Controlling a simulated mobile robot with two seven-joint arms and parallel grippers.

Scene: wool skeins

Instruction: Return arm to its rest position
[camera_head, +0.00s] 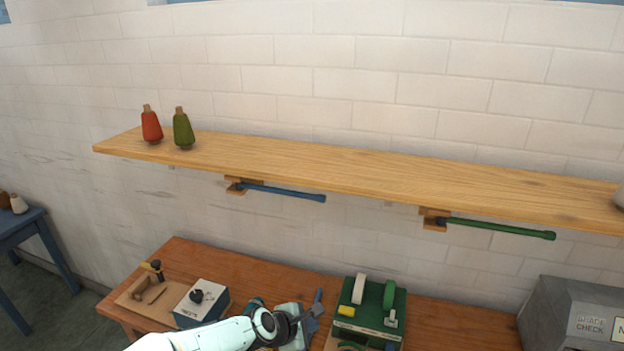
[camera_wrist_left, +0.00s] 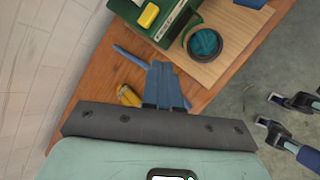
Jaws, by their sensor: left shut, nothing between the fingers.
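My left gripper (camera_head: 313,311) is in the lower middle of the head view, above the wooden workbench (camera_head: 455,325). Its arm comes in from the lower left. In the left wrist view its blue fingers (camera_wrist_left: 165,86) are together with nothing between them. Dark jaw-like parts with some blue (camera_wrist_left: 290,120) show at the right edge of the left wrist view, over the floor. They look like my right gripper, but their state is unclear. The right arm is not in the head view.
A green machine (camera_head: 367,318) stands right of my left gripper; a white-topped box (camera_head: 205,297) stands left. A grey box (camera_head: 570,310) is at the right. Above, a wooden shelf (camera_head: 350,170) bears red (camera_head: 151,126) and green (camera_head: 183,130) cones. Blue (camera_head: 285,192) and green (camera_head: 500,229) rods project below it.

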